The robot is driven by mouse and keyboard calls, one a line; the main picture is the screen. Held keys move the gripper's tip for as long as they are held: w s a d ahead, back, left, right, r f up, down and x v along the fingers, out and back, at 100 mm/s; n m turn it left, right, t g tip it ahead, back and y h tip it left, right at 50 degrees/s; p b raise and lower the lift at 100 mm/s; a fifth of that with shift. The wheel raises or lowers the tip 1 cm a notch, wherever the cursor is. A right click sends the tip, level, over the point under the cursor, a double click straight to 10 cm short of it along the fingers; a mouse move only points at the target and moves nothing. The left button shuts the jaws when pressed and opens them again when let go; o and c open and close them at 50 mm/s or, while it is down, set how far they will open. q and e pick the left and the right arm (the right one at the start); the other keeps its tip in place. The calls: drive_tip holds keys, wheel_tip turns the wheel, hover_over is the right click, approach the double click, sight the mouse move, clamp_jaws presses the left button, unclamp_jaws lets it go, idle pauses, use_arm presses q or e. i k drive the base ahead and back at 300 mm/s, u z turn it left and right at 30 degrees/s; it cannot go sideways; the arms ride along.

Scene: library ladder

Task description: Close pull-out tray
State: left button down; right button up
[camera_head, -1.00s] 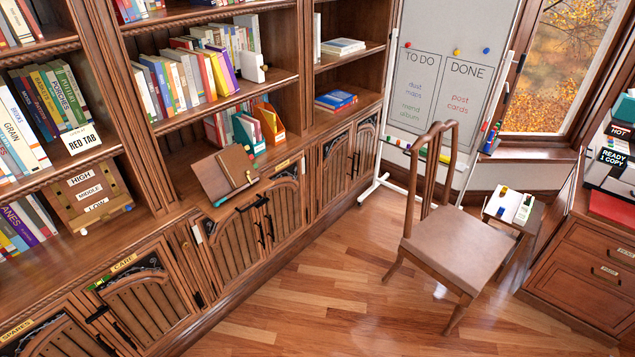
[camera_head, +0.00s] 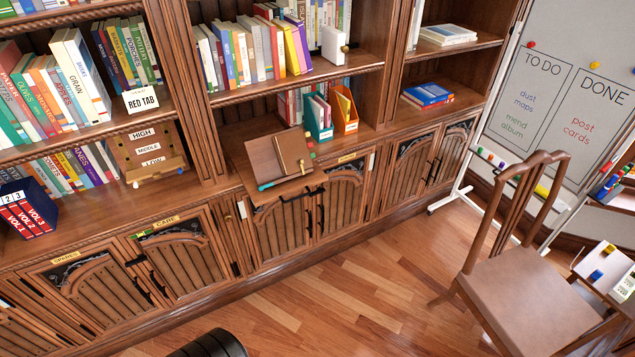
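The pull-out tray (camera_head: 291,189) is a brown wooden board at the counter level of the bookcase, left of centre. It juts out from the counter above the cabinet doors. A brown book or slanted stand (camera_head: 277,157) rests on it, with a teal pen-like item (camera_head: 265,187) at its front left. Small coloured pieces lie at its right side.
A wooden chair (camera_head: 530,290) stands at the right, near a whiteboard (camera_head: 560,90). Teal (camera_head: 319,118) and orange (camera_head: 345,110) file holders stand behind the tray. Cabinet doors (camera_head: 280,228) below look shut. The wooden floor (camera_head: 330,300) before the bookcase is mostly clear.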

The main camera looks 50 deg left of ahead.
sight(261, 164)
drive_tip(key=u, duration=0.65)
drive_tip(key=i, duration=0.9)
drive_tip(key=u, duration=0.8)
